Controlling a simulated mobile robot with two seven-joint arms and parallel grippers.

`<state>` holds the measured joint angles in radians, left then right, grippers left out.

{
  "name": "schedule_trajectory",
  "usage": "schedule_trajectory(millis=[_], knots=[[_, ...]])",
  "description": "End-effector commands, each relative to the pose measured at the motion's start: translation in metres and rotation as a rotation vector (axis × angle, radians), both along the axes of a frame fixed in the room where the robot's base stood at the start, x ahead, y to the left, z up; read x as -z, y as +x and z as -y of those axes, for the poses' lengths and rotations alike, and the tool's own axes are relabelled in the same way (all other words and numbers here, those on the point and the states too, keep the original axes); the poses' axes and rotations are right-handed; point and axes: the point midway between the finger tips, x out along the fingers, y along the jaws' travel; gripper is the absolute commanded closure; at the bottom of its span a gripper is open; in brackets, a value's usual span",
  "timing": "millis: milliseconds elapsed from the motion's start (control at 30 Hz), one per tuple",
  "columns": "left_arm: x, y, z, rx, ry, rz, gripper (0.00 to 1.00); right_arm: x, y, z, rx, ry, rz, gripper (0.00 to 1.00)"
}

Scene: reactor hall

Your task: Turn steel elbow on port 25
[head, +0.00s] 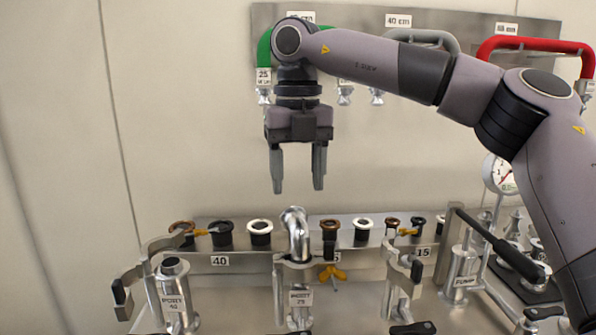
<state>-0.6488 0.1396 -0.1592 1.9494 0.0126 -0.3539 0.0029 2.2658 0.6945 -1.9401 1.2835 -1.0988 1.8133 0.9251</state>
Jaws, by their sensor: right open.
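The steel elbow (295,232) stands on the middle port, labelled PORT 25 (300,299), its bent upper end near the rack. A steel bracket crosses just under the elbow and partly hides the joint. My right gripper (298,186) hangs pointing down above the elbow, its two fingers apart with nothing between them. A gap shows between the fingertips and the elbow top. My left gripper is not in view.
Port 40 (175,292) stands at left and another port at right. A rack (270,262) of rings lies behind the elbow. An orange wing nut (333,272) sits close to its right. Green and red hoses (532,45) hang on the wall panel. A dark lever and pump (463,270) stand right.

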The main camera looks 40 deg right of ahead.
Motion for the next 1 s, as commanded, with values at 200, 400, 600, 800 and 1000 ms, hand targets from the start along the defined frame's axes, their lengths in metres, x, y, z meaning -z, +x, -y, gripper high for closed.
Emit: schedule_trajectory(millis=[200,400,600,800,1000], knots=[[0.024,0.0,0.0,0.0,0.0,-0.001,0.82,0.027,0.0,0.0,0.0,0.001,-0.001,0.43],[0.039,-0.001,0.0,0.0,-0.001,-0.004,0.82,0.047,0.0,0.0,-0.002,0.001,-0.002,0.43],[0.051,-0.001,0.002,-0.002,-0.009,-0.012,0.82,0.065,0.0,0.0,-0.001,0.002,-0.001,0.43],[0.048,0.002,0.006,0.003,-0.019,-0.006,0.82,0.073,0.0,0.0,-0.001,0.001,-0.001,0.43],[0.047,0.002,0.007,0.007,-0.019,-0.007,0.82,0.073,0.0,0.0,-0.001,0.001,-0.001,0.43]])
